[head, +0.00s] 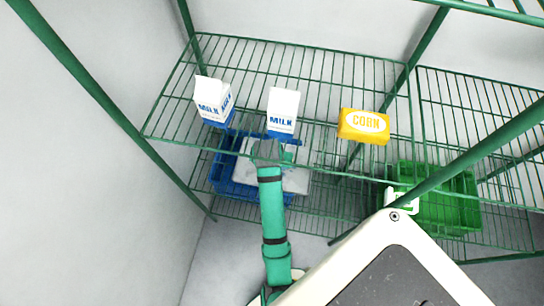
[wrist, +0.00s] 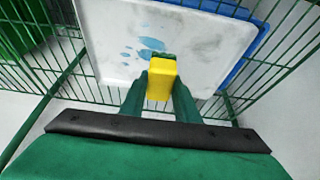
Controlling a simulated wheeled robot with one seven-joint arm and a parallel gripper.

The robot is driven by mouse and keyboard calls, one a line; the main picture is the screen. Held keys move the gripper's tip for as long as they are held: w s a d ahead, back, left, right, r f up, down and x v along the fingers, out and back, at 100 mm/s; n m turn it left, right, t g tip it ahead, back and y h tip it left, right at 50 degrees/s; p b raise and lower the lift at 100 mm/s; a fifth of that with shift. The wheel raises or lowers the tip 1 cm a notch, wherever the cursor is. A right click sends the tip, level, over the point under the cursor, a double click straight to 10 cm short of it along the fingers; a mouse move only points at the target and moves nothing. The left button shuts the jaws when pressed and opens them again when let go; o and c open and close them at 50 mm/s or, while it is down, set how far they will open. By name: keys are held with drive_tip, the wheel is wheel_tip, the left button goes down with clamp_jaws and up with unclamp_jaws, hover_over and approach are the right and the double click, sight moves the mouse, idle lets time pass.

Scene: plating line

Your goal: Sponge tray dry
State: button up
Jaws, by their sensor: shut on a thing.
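My gripper (wrist: 160,90) is shut on a yellow sponge (wrist: 161,82) with a green scouring side, seen in the wrist view. The white tray (wrist: 110,40) lies beyond the sponge. Blue wet patches (wrist: 150,46) and grey smudges show on the tray. I cannot tell whether the sponge touches it. In the head view, the tray (head: 296,182) lies at a blue crate (head: 229,182) on the lower wire shelf, partly hidden by my arm. My gripper (head: 272,150) is over the tray's far part there; the sponge is hidden.
Two milk cartons (head: 213,101) (head: 283,112) and a yellow corn box (head: 364,126) stand on the upper green wire shelf (head: 300,65), close above my gripper. A green crate (head: 440,200) is at the right on the lower shelf. Slanting rack posts (head: 85,80) flank the space.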

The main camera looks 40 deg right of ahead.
drive_tip(key=shift+f, duration=2.4)
drive_tip(key=shift+f, duration=1)
drive_tip(key=shift+s, duration=0.1)
